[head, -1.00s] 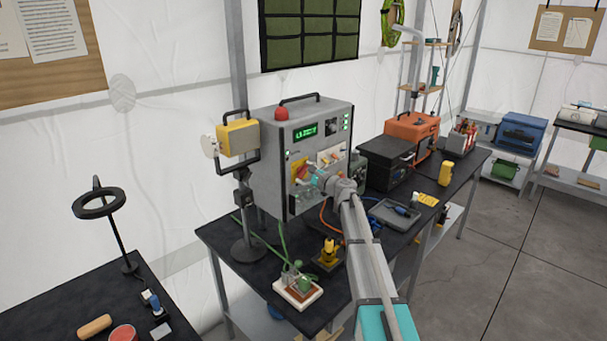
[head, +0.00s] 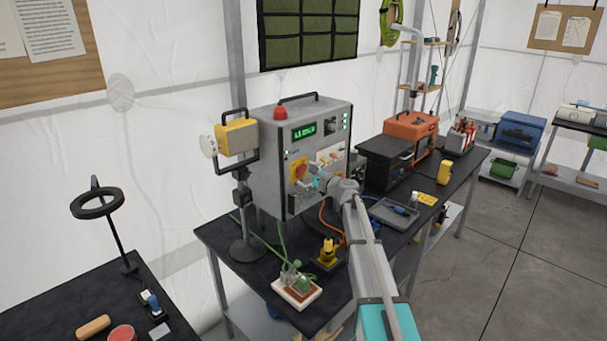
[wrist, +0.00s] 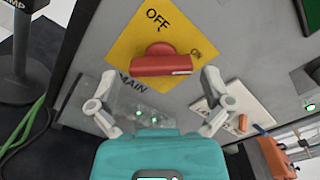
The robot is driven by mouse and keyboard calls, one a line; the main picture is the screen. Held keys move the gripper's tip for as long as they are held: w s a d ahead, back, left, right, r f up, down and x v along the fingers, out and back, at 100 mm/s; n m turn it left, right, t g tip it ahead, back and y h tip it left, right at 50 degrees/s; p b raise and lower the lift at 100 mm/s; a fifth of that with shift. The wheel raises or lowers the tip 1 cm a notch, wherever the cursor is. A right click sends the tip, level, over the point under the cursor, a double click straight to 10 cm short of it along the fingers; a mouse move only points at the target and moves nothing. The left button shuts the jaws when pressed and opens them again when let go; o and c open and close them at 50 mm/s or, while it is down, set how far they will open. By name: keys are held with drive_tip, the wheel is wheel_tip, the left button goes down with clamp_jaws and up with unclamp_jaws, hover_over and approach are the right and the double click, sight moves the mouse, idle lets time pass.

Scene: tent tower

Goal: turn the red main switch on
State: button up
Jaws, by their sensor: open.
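The red main switch (wrist: 162,63) sits on a yellow plate (wrist: 125,50) marked OFF, ON and MAIN. In the wrist view its bar lies across the picture, below the word OFF, with ON to its right. The head view also shows the switch (head: 301,171) on the front of the grey cabinet (head: 268,150). My gripper (wrist: 160,80) is open and empty, facing the plate. One finger is on each side of the switch in the picture, slightly below the bar. I cannot tell how far the fingertips are from the plate.
The cabinet has a green display (head: 304,131), several lit green lamps and a white panel of small switches (head: 329,158). A yellow floodlight (head: 237,137) stands at its left. A black case (head: 385,162) and an orange box (head: 411,137) stand to the right.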

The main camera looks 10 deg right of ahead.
drive_tip(key=v, duration=1)
drive_tip(key=shift+s+d, duration=0.15)
drive_tip(key=shift+s, duration=0.2)
drive_tip(key=s+a+f+n+g+h, duration=0.2)
drive_tip(key=s+a+f+n+g, duration=0.8)
drive_tip(key=s, duration=0.6)
drive_tip(key=s+d+f+n+g+h, duration=0.1)
drive_tip(key=s+f+n+h, duration=0.3)
drive_tip(key=s, duration=0.5)
drive_tip(key=s+d+f+n+g+h, duration=0.1)
drive_tip(key=s+f+n+g+h, duration=0.2)
drive_tip(key=s+n, duration=0.3)
drive_tip(key=s+f+h, duration=0.1)
drive_tip(key=s, duration=0.3)
drive_tip(key=shift+d+f+g+h, duration=0.25)
drive_tip(key=shift+d+g+h, duration=0.05)
drive_tip(key=shift+c, duration=0.3)
